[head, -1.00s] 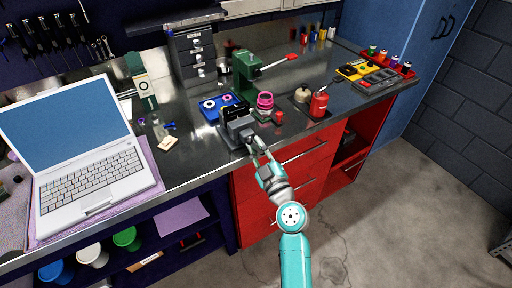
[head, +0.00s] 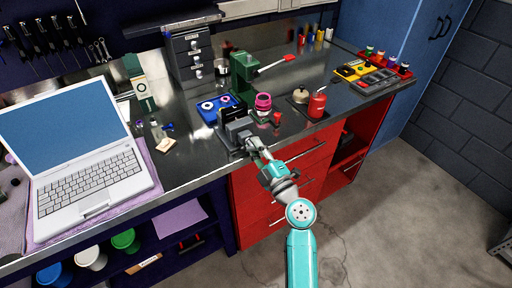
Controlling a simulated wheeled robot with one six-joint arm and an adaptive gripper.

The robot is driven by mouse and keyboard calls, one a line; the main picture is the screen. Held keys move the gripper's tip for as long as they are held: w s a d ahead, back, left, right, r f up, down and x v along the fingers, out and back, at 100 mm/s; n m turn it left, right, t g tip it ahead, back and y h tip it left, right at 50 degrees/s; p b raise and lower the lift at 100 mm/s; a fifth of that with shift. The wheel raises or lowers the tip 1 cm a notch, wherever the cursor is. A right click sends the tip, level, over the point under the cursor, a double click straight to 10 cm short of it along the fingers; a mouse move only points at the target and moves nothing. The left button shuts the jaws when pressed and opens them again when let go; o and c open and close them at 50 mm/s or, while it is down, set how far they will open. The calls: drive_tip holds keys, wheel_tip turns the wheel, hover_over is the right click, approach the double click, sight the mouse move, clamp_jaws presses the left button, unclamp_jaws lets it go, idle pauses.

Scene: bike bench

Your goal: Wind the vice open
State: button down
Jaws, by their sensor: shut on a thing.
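The dark grey vice (head: 236,132) sits at the front edge of the metal bench, right of the laptop. My gripper (head: 256,148) is at the vice's front, at the handle side. It is shut on what looks like the vice handle, which is mostly hidden by the fingers. The gap between the vice jaws is too small to judge in this view.
A blue tray (head: 215,108) and a green press (head: 243,75) stand behind the vice. A white laptop (head: 85,150) lies left. Red drawers (head: 290,178) are below the bench.

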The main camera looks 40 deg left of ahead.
drive_tip(key=shift+w+a+r, duration=0.1)
drive_tip(key=shift+r, duration=0.2)
drive_tip(key=c, duration=1.2)
unclamp_jaws()
drive_tip(key=shift+a, duration=0.1)
drive_tip(key=shift+o, duration=0.4)
drive_tip(key=shift+f, duration=0.1)
drive_tip(key=shift+f, duration=0.15)
drive_tip(key=shift+d+f, duration=0.1)
drive_tip(key=shift+d, duration=0.25)
drive_tip(key=v, duration=1.1)
drive_tip(key=shift+d, duration=0.15)
